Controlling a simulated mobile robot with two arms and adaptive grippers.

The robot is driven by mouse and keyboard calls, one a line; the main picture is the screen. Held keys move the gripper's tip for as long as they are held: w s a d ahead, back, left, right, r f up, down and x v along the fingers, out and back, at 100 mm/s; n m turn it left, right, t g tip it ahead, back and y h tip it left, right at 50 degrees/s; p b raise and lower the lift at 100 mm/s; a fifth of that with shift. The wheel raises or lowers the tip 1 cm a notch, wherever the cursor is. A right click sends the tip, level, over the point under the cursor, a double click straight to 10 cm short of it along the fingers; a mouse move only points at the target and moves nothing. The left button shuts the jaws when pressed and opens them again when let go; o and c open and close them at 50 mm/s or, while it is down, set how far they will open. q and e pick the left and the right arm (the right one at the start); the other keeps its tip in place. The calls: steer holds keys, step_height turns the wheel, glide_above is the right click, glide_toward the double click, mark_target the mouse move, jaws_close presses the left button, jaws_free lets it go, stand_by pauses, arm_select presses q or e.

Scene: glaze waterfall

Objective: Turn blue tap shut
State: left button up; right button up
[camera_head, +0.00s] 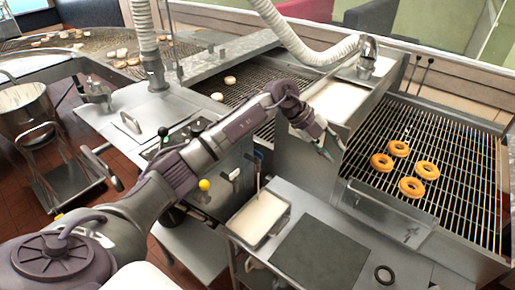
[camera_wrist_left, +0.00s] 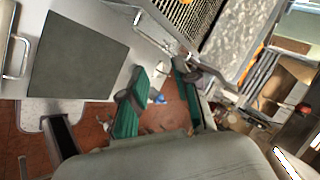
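My left gripper (camera_head: 327,147) is to the right of the blue handle in the head view, beside the metal housing. Its green-padded fingers (camera_wrist_left: 159,66) are apart with nothing between them. Whether they touch anything is not clear. My right gripper is not in view.
A white tray (camera_head: 260,215) and a dark mat (camera_head: 322,252) lie on the steel counter. A yellow knob (camera_head: 204,185) is on the unit's front. Several doughnuts (camera_head: 412,187) rest on the right rack (camera_head: 462,150). A steel pot (camera_head: 27,115) stands at left.

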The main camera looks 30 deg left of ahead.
arm_select(q)
steer(key=a+r+n+g+y, duration=0.25)
steer(key=a+y, duration=0.25)
steer(key=a, duration=0.9)
step_height(320, 180, up, 3)
steer(key=n+g+y, duration=0.1)
steer(key=n+y, duration=0.2)
glide_above(258, 155)
steer(key=f+p, duration=0.1)
steer(key=f, duration=0.3)
steer(key=f+p, duration=0.2)
steer(key=f, duration=0.1)
steer(key=f+p, duration=0.1)
steer(key=f, duration=0.3)
steer(key=shift+w+a+f, duration=0.2)
steer(key=shift+a+f, duration=0.1)
steer(key=shift+f, duration=0.05)
steer(key=shift+f+p, duration=0.3)
steer(key=shift+f, duration=0.4)
jaws_close()
